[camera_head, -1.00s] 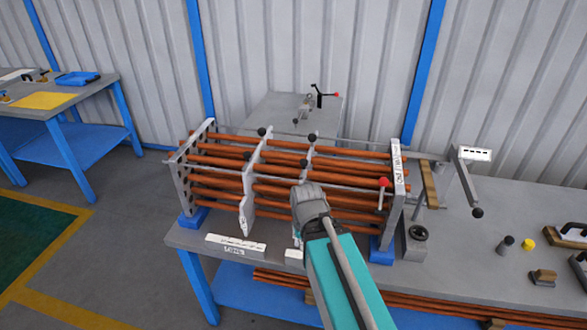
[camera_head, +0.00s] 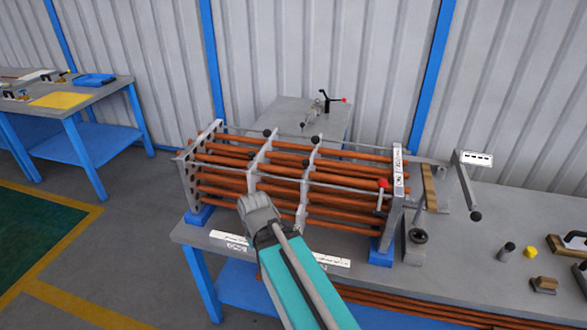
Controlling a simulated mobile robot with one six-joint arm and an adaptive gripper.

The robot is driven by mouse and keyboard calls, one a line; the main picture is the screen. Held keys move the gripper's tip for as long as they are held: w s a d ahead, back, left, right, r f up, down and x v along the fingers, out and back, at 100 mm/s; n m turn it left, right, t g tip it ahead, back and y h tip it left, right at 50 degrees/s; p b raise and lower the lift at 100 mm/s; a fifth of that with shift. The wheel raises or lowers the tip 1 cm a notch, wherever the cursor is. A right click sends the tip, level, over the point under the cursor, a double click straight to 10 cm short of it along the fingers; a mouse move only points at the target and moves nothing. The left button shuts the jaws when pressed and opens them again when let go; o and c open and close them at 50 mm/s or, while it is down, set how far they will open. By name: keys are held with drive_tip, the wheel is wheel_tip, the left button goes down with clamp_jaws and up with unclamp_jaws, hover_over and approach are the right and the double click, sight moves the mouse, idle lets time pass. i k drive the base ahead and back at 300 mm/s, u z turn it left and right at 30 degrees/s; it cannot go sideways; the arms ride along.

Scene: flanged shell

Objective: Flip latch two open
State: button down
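The flanged shell frame stands on the grey workbench (camera_head: 485,222), with several copper-coloured tubes (camera_head: 345,192) running through grey end plates and two thin middle plates. The right end plate (camera_head: 393,190) carries a white label. Black knobs (camera_head: 315,139) sit along the top of the frame, and a red knob (camera_head: 383,184) sits on a rod near the right end plate. I cannot tell which part is latch two. My gripper (camera_head: 257,208) is in front of the left part of the frame, seen from behind; its fingertips are hidden.
White label strips (camera_head: 322,257) lie along the bench's front edge. A crank handle with a black knob (camera_head: 475,216) stands at the right. Small parts, including a yellow piece (camera_head: 530,252), lie on the right of the bench. A second table (camera_head: 62,118) stands at far left.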

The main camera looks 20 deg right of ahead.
sight(306, 163)
drive_tip(key=u, duration=0.05)
drive_tip(key=k, duration=1.55)
drive_tip(key=z, duration=0.75)
drive_tip(key=i, duration=1)
